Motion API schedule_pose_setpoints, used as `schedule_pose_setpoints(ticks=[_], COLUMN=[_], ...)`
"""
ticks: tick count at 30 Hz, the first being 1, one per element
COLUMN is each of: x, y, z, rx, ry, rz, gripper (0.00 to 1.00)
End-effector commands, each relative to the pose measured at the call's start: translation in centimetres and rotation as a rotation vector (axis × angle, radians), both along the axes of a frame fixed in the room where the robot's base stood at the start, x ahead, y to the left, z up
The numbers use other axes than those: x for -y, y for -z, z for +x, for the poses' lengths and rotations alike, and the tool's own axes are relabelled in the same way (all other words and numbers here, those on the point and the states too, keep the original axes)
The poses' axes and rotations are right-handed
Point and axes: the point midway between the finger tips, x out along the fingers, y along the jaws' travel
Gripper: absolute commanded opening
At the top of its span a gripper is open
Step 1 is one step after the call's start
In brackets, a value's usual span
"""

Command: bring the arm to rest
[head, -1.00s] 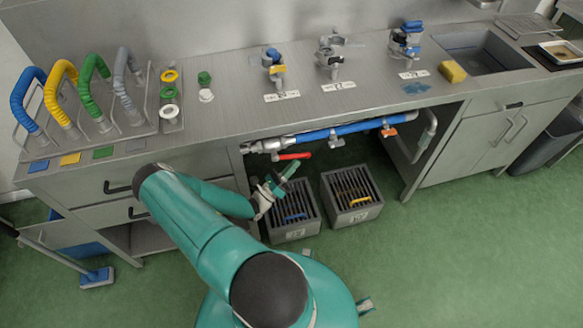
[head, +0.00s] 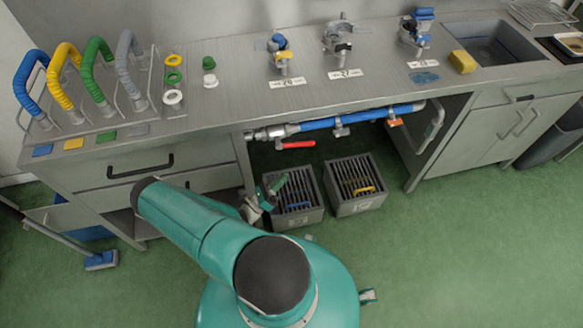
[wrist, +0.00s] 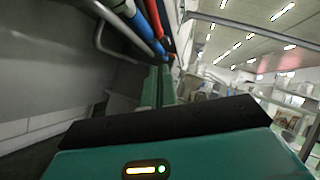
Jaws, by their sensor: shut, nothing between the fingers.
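My teal arm reaches forward from my body in the head view. My gripper (head: 277,184) is low in front of the open bay under the steel bench (head: 225,108). In the picture it overlaps the left edge of the left floor grate (head: 305,189); I cannot tell how far apart they are. Its fingers are shut and hold nothing. In the wrist view the teal fingers (wrist: 158,86) stand close together, beside a blue pipe (wrist: 136,27) in the upper part of the picture.
The blue pipe with a red-handled valve (head: 296,145) runs under the bench above the gripper. A second grate (head: 356,184) is to the right. Coloured hoses (head: 64,75) and taps (head: 340,42) are on the bench. Green floor (head: 455,235) is clear at right.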

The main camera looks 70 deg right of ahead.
Motion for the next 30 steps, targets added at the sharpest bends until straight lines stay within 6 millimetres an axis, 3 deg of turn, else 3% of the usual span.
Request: schedule_pose_setpoints(ticks=[6, 17, 23, 30], x=[-1.9, -2.0, -2.4, -4.6], y=[1.2, 1.2, -0.9, -5.7], z=[1.3, 1.6, 4.0, 8.7], rx=[-0.001, 0.006, 0.131, 0.42], ry=[-0.001, 0.002, 0.04, 0.129], rz=[0.0, 0.0, -0.006, -0.004], gripper=[0.0, 0.0, 0.0, 0.0])
